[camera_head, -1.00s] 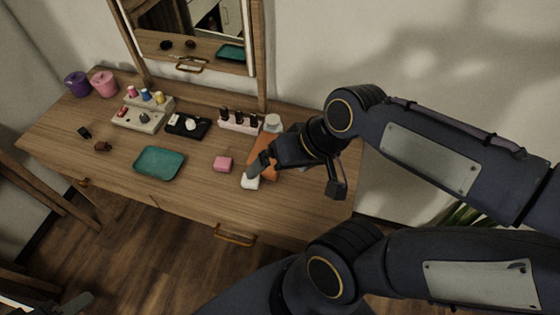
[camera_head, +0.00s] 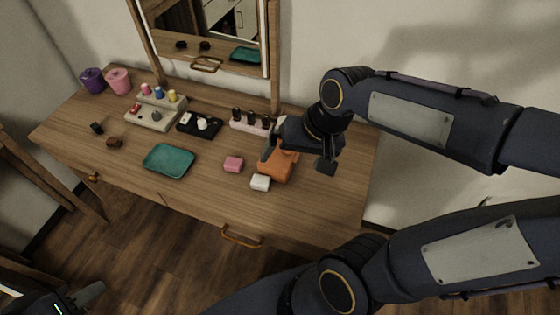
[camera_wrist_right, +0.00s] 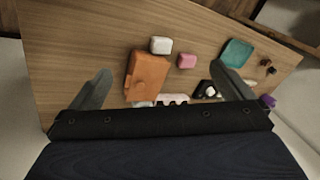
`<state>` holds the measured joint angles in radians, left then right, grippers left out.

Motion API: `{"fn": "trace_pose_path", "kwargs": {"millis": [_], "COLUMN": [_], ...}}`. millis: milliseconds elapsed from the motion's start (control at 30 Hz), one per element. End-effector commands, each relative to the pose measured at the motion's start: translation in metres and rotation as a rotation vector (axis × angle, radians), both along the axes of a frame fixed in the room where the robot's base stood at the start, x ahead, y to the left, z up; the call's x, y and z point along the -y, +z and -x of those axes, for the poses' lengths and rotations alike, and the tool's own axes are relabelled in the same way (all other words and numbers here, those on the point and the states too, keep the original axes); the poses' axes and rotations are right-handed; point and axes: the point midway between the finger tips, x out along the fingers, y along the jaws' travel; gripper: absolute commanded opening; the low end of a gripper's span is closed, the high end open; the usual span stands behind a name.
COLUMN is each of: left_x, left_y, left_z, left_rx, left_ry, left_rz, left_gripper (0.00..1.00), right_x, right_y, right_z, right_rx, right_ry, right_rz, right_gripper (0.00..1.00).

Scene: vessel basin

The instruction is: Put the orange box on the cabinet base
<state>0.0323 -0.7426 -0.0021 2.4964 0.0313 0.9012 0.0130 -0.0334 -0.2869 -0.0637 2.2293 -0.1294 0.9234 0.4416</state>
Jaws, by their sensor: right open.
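The orange box (camera_head: 275,167) lies on the wooden dressing table near its right side, partly hidden by my right gripper in the head view. It also shows in the right wrist view (camera_wrist_right: 147,75), between the two fingers but closer to the left one. My right gripper (camera_head: 296,160) is open and empty, hovering above the orange box. My left gripper (camera_head: 78,300) is at the lower left corner of the head view, low and away from the table; its jaws are mostly cut off. I cannot identify a cabinet base apart from the dressing table (camera_head: 215,205).
A white block (camera_head: 260,183) and a pink block (camera_head: 233,164) lie beside the orange box. A teal tray (camera_head: 169,160), a black holder (camera_head: 199,125) and a row of dark bottles (camera_head: 252,120) stand leftward. A mirror (camera_head: 205,35) rises at the back.

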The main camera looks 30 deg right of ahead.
Motion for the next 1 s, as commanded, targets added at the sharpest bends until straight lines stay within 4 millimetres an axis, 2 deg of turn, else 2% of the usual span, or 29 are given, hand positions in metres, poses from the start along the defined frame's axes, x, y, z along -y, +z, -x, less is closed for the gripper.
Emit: {"fn": "trace_pose_path", "kwargs": {"millis": [167, 400, 500, 700, 1000], "left_x": [0.000, 0.000, 0.000, 0.000, 0.000], "left_y": [-0.012, -0.030, -0.035, -0.038, -0.039], "left_z": [0.000, 0.000, 0.000, 0.000, 0.000], "left_rx": [0.000, 0.000, 0.000, 0.000, 0.000], "left_ry": [0.000, 0.000, 0.000, 0.000, 0.000], "left_rz": [0.000, 0.000, 0.000, 0.000, 0.000], "left_gripper": [0.36, 0.36, 0.36, 0.36, 0.36], "right_x": [0.005, 0.010, 0.010, 0.010, 0.009], "right_y": [-0.025, -0.083, -0.105, -0.127, -0.157], "right_z": [-0.029, -0.087, -0.105, -0.121, -0.122], "right_rx": [-0.094, -0.250, -0.291, -0.324, -0.327], "right_ry": [-0.083, -0.267, -0.331, -0.398, -0.404], "right_rz": [0.020, 0.104, 0.143, 0.184, 0.187], "right_gripper": [1.00, 1.00, 1.00, 1.00, 1.00]}}
